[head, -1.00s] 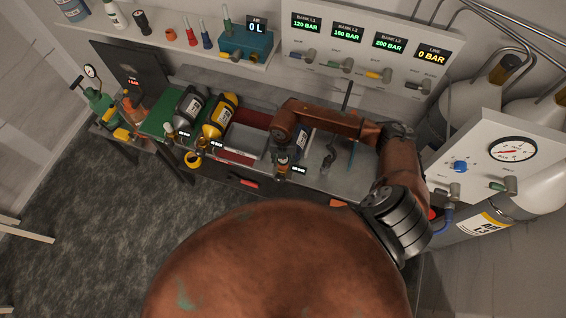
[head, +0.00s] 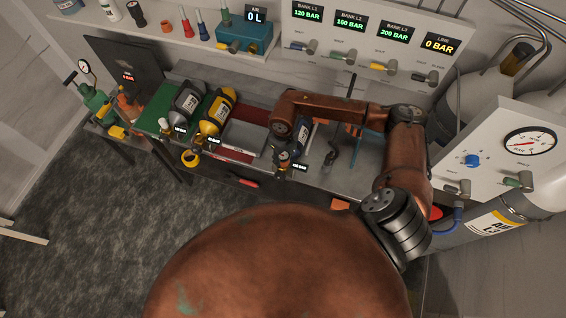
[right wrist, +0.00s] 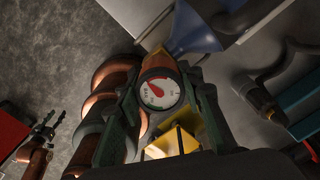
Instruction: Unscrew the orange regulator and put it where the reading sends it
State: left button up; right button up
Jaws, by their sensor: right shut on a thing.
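The orange regulator (right wrist: 158,66) shows in the right wrist view, with a round white gauge (right wrist: 160,91) and red needle. It sits at the neck of the blue cylinder (right wrist: 196,30). In the head view the blue cylinder (head: 303,134) lies on the bench, partly hidden by my right arm. My right gripper (head: 285,158) is at its near end. The gripper's dark green fingers (right wrist: 160,108) are shut on the regulator from both sides. A small tag display (head: 301,167) stands beside it, its reading too small to make out.
A grey cylinder (head: 187,100) and a yellow cylinder (head: 217,112) lie to the left on the bench. A black tool (head: 330,153) is close on the right. A dark panel (head: 122,66) stands at the far left. The gauge panel (head: 498,150) stands at the right.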

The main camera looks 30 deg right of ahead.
jog(key=n+b, duration=1)
jog(key=n, duration=0.6)
jog(key=shift+f, duration=0.15)
jog(key=shift+n+b, duration=0.6)
jog(key=shift+n, duration=0.5)
jog(key=shift+r, duration=0.25)
jog(key=o, duration=1.4)
jog(key=shift+c, duration=0.2)
